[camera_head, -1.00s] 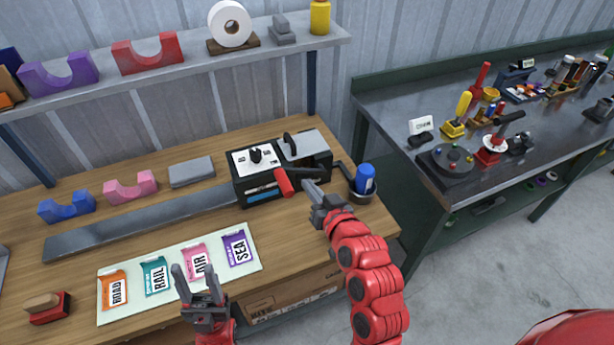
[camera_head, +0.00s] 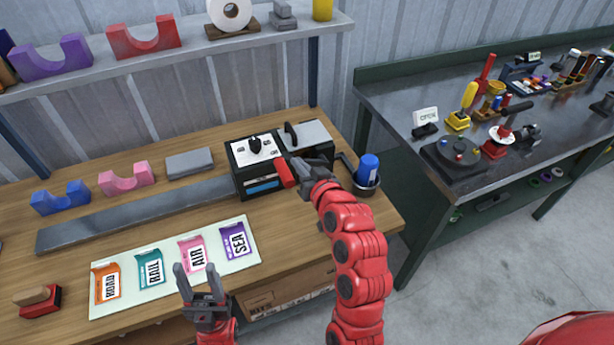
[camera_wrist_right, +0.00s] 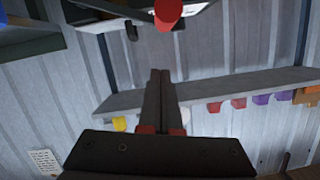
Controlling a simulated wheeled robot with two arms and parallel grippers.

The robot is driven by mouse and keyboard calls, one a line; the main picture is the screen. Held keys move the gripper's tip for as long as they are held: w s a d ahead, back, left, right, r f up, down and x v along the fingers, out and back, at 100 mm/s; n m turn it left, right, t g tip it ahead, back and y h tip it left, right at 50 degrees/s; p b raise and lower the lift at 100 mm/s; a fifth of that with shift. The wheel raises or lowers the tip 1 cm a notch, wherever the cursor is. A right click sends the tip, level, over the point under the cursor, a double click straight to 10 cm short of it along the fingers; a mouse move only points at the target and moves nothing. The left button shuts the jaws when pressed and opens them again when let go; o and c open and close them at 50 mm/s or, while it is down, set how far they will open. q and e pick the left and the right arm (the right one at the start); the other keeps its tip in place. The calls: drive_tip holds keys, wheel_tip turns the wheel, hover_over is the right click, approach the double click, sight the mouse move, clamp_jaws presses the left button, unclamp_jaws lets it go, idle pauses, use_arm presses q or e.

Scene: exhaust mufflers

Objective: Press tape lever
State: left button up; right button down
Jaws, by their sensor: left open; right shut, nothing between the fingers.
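The tape dispenser (camera_head: 240,182) is a black box with a white top and a dark knob, standing at the right part of the wooden bench. Its lever ends in a red grip (camera_head: 286,174) at the box's front right. The red grip also shows at the top of the right wrist view (camera_wrist_right: 168,13). My right gripper (camera_head: 300,168) is shut and empty, just right of the red grip; whether it touches is unclear. Its closed fingers (camera_wrist_right: 160,78) point toward the grip in the wrist view. My left gripper (camera_head: 198,272) is open and empty above the bench's front edge, below the label cards.
A white mat (camera_head: 130,303) holds ROAD, RAIL, AIR and SEA packets. A blue bottle (camera_head: 367,167) stands in a cup right of the dispenser. Blue (camera_head: 62,198) and pink (camera_head: 127,178) saddles sit behind a grey metal strip (camera_head: 130,217). A shelf is above.

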sight(291, 175)
drive_tip(key=w+a+f+p, duration=0.2)
drive_tip(key=w+f, duration=0.1)
drive_tip(key=shift+f, duration=0.15)
drive_tip(key=shift+a+f+p, duration=0.1)
drive_tip(key=shift+f+p, duration=0.3)
drive_tip(key=shift+f, duration=0.2)
